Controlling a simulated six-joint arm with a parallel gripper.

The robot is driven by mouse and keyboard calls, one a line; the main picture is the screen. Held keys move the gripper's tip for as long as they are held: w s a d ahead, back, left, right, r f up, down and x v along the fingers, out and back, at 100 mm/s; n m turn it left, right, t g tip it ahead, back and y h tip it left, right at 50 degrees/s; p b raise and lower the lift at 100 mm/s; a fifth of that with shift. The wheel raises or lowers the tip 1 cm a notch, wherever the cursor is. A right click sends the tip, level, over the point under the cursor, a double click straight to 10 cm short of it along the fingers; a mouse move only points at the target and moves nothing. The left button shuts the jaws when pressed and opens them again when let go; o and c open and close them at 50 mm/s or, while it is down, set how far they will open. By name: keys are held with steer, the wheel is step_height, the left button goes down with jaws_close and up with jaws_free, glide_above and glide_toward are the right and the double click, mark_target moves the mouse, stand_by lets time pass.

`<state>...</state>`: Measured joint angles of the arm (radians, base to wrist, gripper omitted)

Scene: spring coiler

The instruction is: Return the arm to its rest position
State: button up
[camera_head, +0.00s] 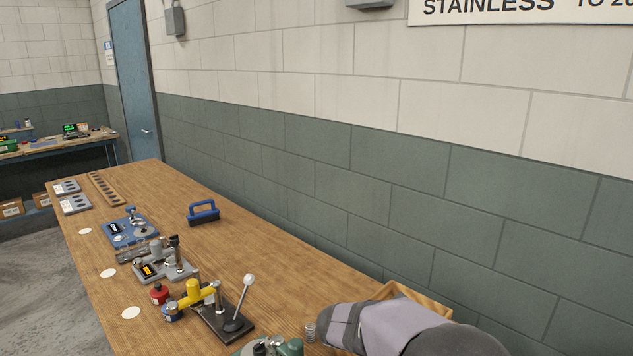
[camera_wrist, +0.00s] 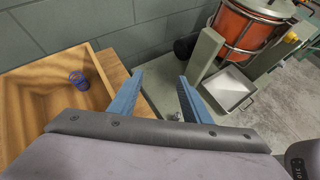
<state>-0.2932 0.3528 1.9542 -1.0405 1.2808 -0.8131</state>
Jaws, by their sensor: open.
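My arm reaches in from the lower right of the head view. My gripper shows in the wrist view (camera_wrist: 158,95), with two blue fingers spread apart and nothing between them. In the head view the arm covers most of that tray (camera_head: 420,298) and the gripper's fingers are not visible. A small blue ring-shaped thing (camera_wrist: 78,79) lies inside the tray.
The wooden bench (camera_head: 250,255) carries a lever tool (camera_head: 240,308), a yellow-topped fixture (camera_head: 195,292), a grey fixture (camera_head: 168,262), a blue fixture (camera_head: 130,230) and a blue-handled block (camera_head: 203,212). A wall runs behind. An orange drum (camera_wrist: 245,28) and metal pan (camera_wrist: 230,90) stand beyond the bench.

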steer(key=s+f+m+g+y, duration=0.35)
steer(key=s+m, duration=0.25)
steer(key=s, duration=0.4)
steer(key=s+a+f+m+t+y, duration=0.1)
steer(key=s+a+f+m+y, duration=0.1)
steer(key=s+a+m+y, duration=0.2)
steer(key=s+a+f+m+y+p, duration=0.1)
steer(key=s+a+f+m+y, duration=0.2)
steer(key=m, duration=0.6)
steer(key=shift+s+a+f+t+y, duration=0.35)
steer(key=shift+s+a, duration=0.15)
steer(key=shift+a, duration=0.8)
